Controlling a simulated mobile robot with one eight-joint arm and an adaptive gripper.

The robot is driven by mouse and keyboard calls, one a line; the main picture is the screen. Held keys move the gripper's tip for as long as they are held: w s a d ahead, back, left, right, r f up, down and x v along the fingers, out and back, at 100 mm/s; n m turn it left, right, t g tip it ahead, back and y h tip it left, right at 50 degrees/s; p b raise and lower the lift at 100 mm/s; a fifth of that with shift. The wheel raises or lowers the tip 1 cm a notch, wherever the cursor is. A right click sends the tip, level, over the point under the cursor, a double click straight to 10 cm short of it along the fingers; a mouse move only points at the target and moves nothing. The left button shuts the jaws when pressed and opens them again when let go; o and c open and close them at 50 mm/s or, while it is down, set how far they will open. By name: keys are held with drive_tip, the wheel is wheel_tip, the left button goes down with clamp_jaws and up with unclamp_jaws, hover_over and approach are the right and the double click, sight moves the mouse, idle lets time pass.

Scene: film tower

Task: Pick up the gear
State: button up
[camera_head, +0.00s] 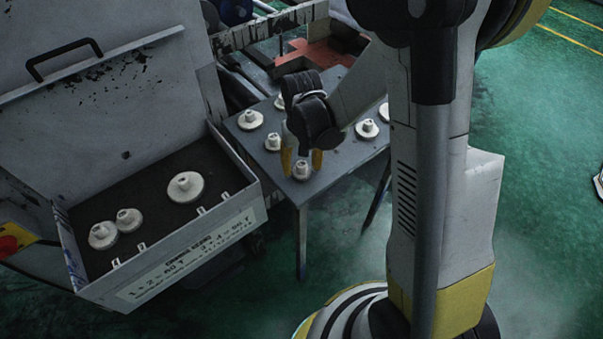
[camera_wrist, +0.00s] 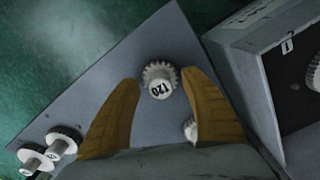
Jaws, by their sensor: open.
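A pale gear (camera_head: 302,170) with a raised hub stands near the front corner of the small grey table (camera_head: 283,186). In the wrist view this gear (camera_wrist: 158,80) has a toothed rim and a hub marked "120". My gripper (camera_head: 301,160) is open, its yellow fingers pointing down over the table. In the wrist view the fingertips (camera_wrist: 163,77) lie on either side of the gear with gaps. I cannot tell whether they are at its height. Nothing is held.
Other pale gears stand on the table, including one close by (camera_head: 273,142), one at the left (camera_head: 250,119) and one at the right (camera_head: 367,129). Left of the table is an open grey box (camera_head: 262,205) holding three gears, its raised lid (camera_head: 110,100) behind.

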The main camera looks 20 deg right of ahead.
sight(302, 165)
drive_tip(key=shift+f, duration=0.15)
clamp_jaws()
wheel_tip(302, 165, up, 5)
drive_tip(key=p, duration=0.3)
drive_tip(key=shift+s+d, duration=0.1)
drive_tip(key=s+d+r+p, duration=0.3)
drive_tip(key=s+d+r, duration=0.3)
drive_tip(key=s+d, duration=0.1)
drive_tip(key=shift+s+d+p, duration=0.2)
drive_tip(key=shift+s+p, duration=0.15)
drive_tip(key=shift+s, duration=0.5)
